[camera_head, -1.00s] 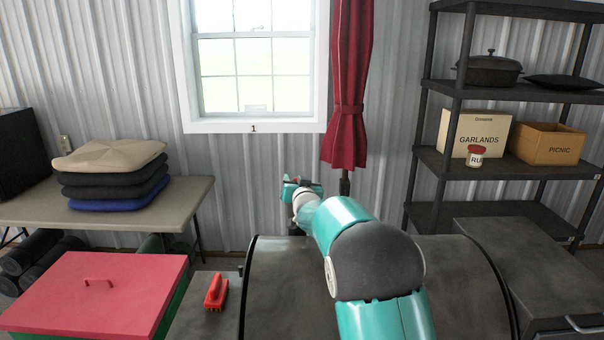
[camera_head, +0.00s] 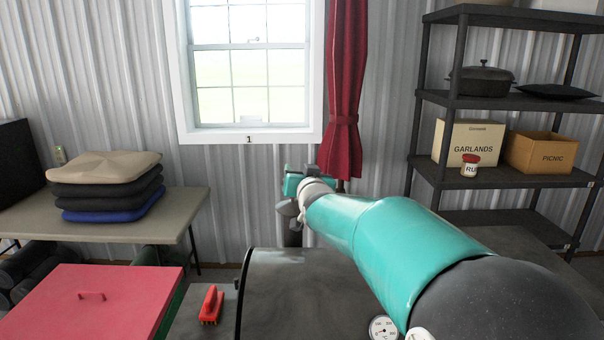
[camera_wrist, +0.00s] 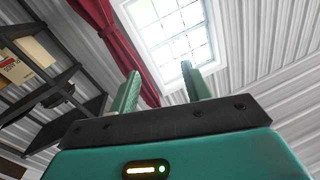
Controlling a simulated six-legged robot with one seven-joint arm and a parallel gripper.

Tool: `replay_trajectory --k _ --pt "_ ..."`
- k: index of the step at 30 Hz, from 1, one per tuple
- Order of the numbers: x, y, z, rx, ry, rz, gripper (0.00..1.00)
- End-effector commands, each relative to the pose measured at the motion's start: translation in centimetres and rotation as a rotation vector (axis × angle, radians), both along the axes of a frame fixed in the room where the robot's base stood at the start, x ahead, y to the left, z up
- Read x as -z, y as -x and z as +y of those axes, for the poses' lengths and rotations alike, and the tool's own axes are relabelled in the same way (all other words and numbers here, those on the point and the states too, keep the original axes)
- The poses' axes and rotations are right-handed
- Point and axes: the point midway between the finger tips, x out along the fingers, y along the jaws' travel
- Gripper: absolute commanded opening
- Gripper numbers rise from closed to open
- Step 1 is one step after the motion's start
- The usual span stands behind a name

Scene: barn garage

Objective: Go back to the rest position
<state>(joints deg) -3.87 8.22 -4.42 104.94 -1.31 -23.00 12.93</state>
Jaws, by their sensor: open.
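My gripper shows in the wrist view (camera_wrist: 160,88) with its two green fingers apart and nothing between them. Behind the fingers are the window, the red curtain and the wall. In the head view my teal arm reaches from the lower right toward the middle, above the dark barrel-shaped grill (camera_head: 300,295). The end of the arm is in front of the wall, below the curtain; the fingers are hard to make out there.
A red-handled brush (camera_head: 211,305) lies on a side surface left of the grill, beside a red-lidded box (camera_head: 95,300). Cushions (camera_head: 107,185) are stacked on a table (camera_head: 185,208). A dark shelf (camera_head: 510,178) at right holds a garlands box (camera_head: 468,142), a picnic box (camera_head: 542,152) and a jar (camera_head: 470,166).

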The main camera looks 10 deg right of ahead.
Motion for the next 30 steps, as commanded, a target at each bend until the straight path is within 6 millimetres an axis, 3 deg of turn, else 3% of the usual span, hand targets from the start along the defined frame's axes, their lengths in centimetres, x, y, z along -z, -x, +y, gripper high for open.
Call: replay_trajectory --k 13,17,23,30 --pt "-0.3 0.8 0.0 0.0 0.001 0.002 0.48" --pt "-0.2 2.0 -0.1 0.002 0.006 0.039 0.48" --pt "1.2 7.9 -0.4 0.001 0.029 0.217 0.48" --pt "4.7 17.2 -0.3 -0.017 0.069 0.478 0.48"
